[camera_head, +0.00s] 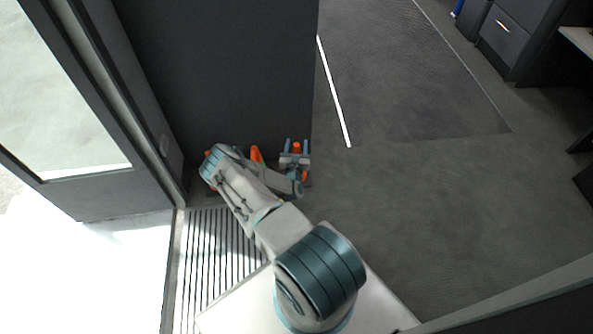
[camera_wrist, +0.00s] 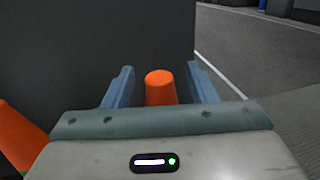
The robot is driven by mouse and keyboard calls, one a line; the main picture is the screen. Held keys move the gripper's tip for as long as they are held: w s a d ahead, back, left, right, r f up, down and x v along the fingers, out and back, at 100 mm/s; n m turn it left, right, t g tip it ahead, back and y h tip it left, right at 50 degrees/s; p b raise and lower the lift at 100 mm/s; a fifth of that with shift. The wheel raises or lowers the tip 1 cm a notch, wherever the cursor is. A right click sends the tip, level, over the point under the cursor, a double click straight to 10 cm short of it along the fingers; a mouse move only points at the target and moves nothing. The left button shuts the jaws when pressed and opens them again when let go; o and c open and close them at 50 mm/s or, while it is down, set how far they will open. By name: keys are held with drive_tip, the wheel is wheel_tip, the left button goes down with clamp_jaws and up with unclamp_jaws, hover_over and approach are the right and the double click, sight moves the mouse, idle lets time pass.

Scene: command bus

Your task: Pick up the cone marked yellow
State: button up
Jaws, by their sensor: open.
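An orange cone (camera_head: 297,147) stands by the dark wall's end, between the fingers of my gripper (camera_head: 297,143). In the wrist view the upper part of this cone (camera_wrist: 160,90) shows between the two blue fingers of my gripper (camera_wrist: 160,69), with gaps on both sides. The gripper is open. The cone's lower part is hidden by the gripper body. A second orange cone (camera_head: 257,155) stands to the left, partly behind my arm; an orange cone also shows at the left edge of the wrist view (camera_wrist: 18,135). I see no clear yellow mark on either cone.
The dark wall (camera_head: 220,70) rises close behind the cones. A glass door (camera_head: 65,120) is at left, and a ribbed step (camera_head: 212,250) lies below my arm. Another bit of orange (camera_head: 208,155) shows beside my arm. The grey floor (camera_head: 420,200) to the right is clear.

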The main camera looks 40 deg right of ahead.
clamp_jaws()
drive_tip(key=shift+r, duration=0.1)
